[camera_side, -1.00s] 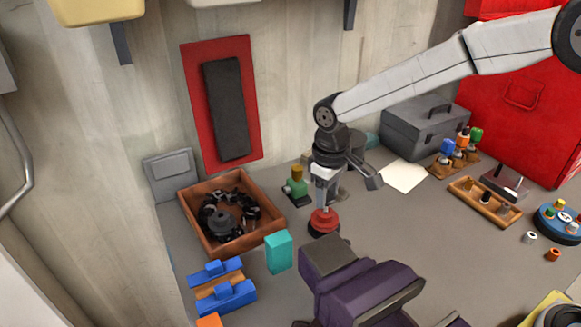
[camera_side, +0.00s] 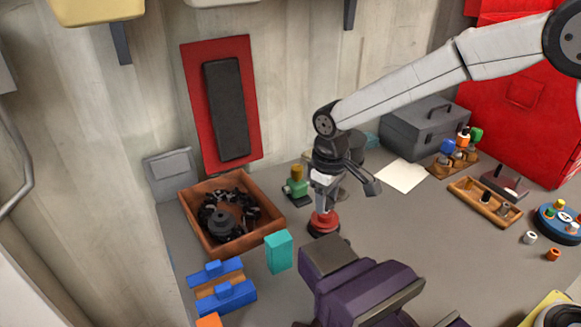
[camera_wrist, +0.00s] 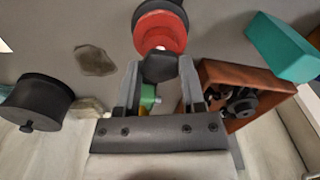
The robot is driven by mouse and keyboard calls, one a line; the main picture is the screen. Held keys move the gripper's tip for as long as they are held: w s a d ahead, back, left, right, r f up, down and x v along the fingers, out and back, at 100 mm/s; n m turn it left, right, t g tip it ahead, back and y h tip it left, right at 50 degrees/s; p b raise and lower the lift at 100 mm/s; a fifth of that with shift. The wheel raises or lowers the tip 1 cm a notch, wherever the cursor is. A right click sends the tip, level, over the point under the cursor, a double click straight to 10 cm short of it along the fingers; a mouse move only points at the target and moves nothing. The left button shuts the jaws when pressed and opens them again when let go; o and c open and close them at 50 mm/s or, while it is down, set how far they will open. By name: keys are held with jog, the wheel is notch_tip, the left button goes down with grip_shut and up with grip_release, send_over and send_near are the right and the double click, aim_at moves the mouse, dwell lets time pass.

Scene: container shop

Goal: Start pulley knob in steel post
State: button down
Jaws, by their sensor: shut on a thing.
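My gripper (camera_side: 324,208) points down at mid-table and is shut on a dark faceted piece (camera_wrist: 160,68), seen between the fingertips in the wrist view. Directly beyond it is a red round pulley-like part (camera_wrist: 160,32), which also shows under the fingers in the side view (camera_side: 323,221). The dark piece and red part appear to be one knob, in line with the fingers. A dark round base (camera_wrist: 160,8) lies beyond the red part. I cannot make out a steel post or whether the knob touches one; that spot is hidden.
A purple vise (camera_side: 365,290) stands close in front. An orange-brown wooden box (camera_side: 198,232) with black parts, a teal block (camera_side: 279,252) and a green fixture (camera_side: 296,187) are to the left. A grey toolbox (camera_side: 425,130) and wooden racks are right.

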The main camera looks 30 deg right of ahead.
jog(key=shift+f, duration=0.35)
dwell(0.3)
jog(key=shift+m, duration=4.6)
jog(key=shift+m, duration=3.6)
jog(key=shift+c, duration=0.5)
grip_release()
